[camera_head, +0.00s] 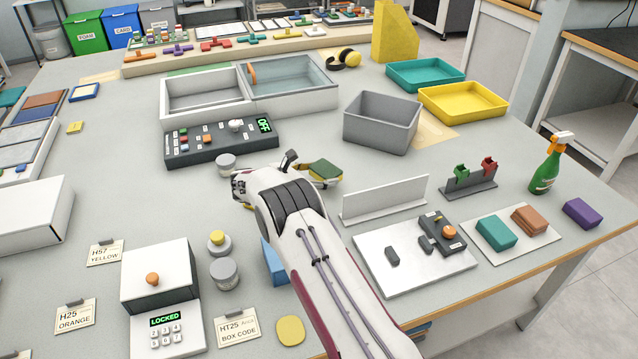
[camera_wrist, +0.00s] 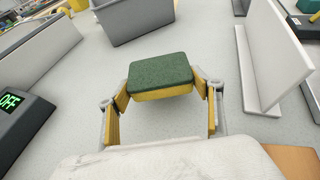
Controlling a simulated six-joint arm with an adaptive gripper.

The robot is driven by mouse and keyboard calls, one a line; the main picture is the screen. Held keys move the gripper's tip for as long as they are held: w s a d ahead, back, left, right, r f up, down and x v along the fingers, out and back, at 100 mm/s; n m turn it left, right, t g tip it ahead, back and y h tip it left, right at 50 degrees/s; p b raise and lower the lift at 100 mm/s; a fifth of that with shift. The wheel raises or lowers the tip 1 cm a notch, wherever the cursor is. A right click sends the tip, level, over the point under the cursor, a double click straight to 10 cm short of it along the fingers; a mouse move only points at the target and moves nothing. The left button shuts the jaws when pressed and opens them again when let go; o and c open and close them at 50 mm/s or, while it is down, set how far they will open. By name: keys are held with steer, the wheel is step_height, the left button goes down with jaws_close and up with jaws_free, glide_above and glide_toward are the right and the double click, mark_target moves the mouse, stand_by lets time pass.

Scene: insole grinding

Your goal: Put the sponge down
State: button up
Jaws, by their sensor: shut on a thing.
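The sponge (camera_wrist: 162,74), with a dark green top and a yellow lower layer, is between the fingers of my gripper (camera_wrist: 163,92) in the wrist view. The fingers are shut on its left and right sides. In the head view the sponge (camera_head: 326,168) shows just beyond my wrist, near the middle of the table (camera_head: 330,285). My gripper (camera_head: 318,174) is partly hidden there by my arm. I cannot tell whether the sponge touches the tabletop or is slightly above it.
A grey bin (camera_head: 381,123) stands beyond the sponge, and a white upright panel (camera_head: 385,199) stands to its right. Bare tabletop surrounds the sponge.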

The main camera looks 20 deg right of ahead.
steer(key=shift+f, duration=1.7)
steer(key=shift+f, duration=0.15)
steer(key=o, duration=0.7)
steer(key=shift+a, duration=0.15)
steer(key=shift+w+v, duration=0.2)
steer(key=shift+v, duration=3.6)
